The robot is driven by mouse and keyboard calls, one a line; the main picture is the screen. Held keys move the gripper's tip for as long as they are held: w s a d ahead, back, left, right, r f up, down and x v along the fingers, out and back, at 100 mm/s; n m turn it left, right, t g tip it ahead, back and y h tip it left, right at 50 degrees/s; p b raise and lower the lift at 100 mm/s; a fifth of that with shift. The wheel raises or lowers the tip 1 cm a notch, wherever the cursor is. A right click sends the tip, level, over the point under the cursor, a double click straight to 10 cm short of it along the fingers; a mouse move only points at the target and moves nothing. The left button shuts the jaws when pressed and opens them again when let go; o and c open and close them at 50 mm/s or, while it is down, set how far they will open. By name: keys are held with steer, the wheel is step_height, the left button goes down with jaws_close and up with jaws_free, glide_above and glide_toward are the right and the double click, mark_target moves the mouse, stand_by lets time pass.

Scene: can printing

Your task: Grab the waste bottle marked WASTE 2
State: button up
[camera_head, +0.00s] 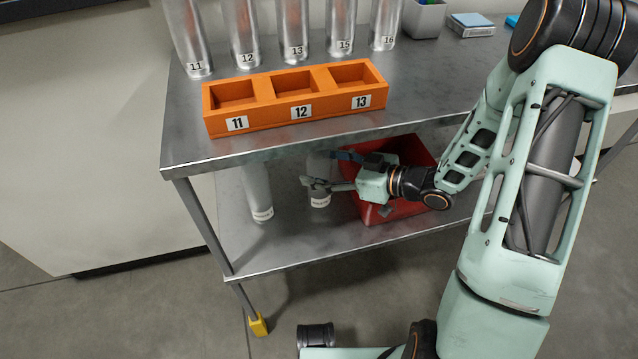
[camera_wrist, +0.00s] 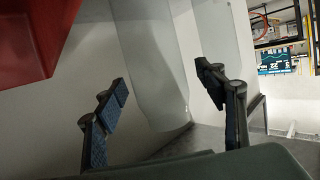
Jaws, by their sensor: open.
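Two pale bottles stand on the lower shelf (camera_head: 285,245) of the steel table. One bottle (camera_head: 259,190) is at the left; the other (camera_head: 319,166) is to its right, beside the red bin. Each has a small label low on its front, too small to read, so I cannot tell which is WASTE 2. My gripper (camera_head: 329,170) is open at the right-hand bottle, fingers reaching left. In the wrist view my gripper (camera_wrist: 162,84) has its spread fingers on either side of a pale bottle (camera_wrist: 152,60). A second pale bottle (camera_wrist: 215,35) shows behind the right finger. Contact cannot be told.
The red bin (camera_head: 405,208) stands close right of the bottles, partly behind my gripper; it also shows in the wrist view (camera_wrist: 30,40). The tabletop (camera_head: 190,140) overhangs the shelf. An orange rack (camera_head: 265,119) and several silver cans (camera_head: 240,30) stand on top.

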steer(key=shift+w+a+f, duration=0.1)
steer(key=shift+w+a, duration=0.1)
steer(key=shift+a, duration=0.1)
steer(key=shift+c, duration=0.4)
steer(key=c, duration=1.4)
